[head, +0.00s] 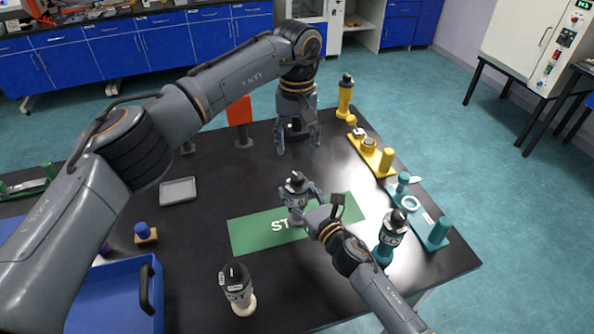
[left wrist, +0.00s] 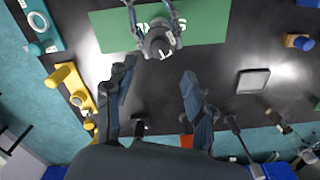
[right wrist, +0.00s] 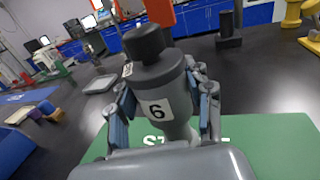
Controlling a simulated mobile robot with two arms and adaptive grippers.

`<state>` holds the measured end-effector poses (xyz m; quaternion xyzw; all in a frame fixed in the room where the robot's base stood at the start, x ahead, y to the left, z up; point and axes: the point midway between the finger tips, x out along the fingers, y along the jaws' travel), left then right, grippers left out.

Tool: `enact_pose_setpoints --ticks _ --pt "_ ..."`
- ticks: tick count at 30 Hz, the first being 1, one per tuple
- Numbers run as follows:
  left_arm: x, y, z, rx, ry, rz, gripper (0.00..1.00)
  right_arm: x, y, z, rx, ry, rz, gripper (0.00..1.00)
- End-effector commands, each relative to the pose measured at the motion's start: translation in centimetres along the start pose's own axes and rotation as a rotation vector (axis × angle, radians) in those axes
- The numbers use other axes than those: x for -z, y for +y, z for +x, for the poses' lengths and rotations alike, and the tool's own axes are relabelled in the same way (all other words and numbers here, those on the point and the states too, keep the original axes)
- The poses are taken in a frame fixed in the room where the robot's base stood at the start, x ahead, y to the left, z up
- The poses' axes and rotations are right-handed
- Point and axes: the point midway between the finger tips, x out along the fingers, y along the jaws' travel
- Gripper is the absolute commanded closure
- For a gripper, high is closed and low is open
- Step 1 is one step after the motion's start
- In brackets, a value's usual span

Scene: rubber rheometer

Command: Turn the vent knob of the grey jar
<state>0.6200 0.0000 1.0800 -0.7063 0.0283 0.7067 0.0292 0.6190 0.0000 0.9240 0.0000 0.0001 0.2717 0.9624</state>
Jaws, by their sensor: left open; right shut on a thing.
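The grey jar (head: 296,192) stands upright on the green mat (head: 250,237). In the right wrist view the jar (right wrist: 165,95) shows a label "6" and a dark knob (right wrist: 150,43) on top. My right gripper (head: 303,197) is shut on the jar's body, with a finger on each side. My left gripper (head: 297,140) is open and empty, beyond the jar and apart from it. In the left wrist view its fingers (left wrist: 157,100) point toward the jar (left wrist: 158,42), and nothing is between them.
A white jar (head: 238,290) stands at the front, a teal jar (head: 390,237) at the right and a yellow jar (head: 345,95) at the back. Yellow and teal racks line the right edge. A grey tray (head: 178,191) and blue bin (head: 112,297) are at left.

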Motion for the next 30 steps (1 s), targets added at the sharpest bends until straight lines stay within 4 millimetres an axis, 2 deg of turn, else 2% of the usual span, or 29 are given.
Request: enact_pose_setpoints --ticks 1,6,12,18,25,26,30 --pt "-0.1 0.0 1.3 -0.001 -0.004 -0.001 0.46 0.0 0.0 0.0 0.0 0.0 0.0 0.86" --pt "-0.1 0.0 4.7 -0.001 -0.004 -0.002 0.46 0.0 0.0 0.0 0.0 0.0 0.0 0.86" --pt "-0.1 0.0 7.5 -0.001 -0.002 -0.002 0.46 0.0 0.0 0.0 0.0 0.001 0.0 0.86" --pt "0.0 0.1 8.6 -0.001 0.001 -0.002 0.46 0.0 0.0 0.0 0.0 0.001 0.0 0.86" --pt "0.0 0.0 8.7 -0.001 0.001 -0.002 0.46 0.0 0.0 0.0 0.0 0.001 0.0 0.86" --pt "0.0 0.0 8.7 -0.001 0.001 -0.002 0.48 0.0 0.0 0.0 0.0 0.001 0.0 0.86" --pt "0.0 0.0 8.7 -0.001 0.001 -0.002 0.77 0.0 0.0 0.0 0.0 0.0 0.0 0.86"
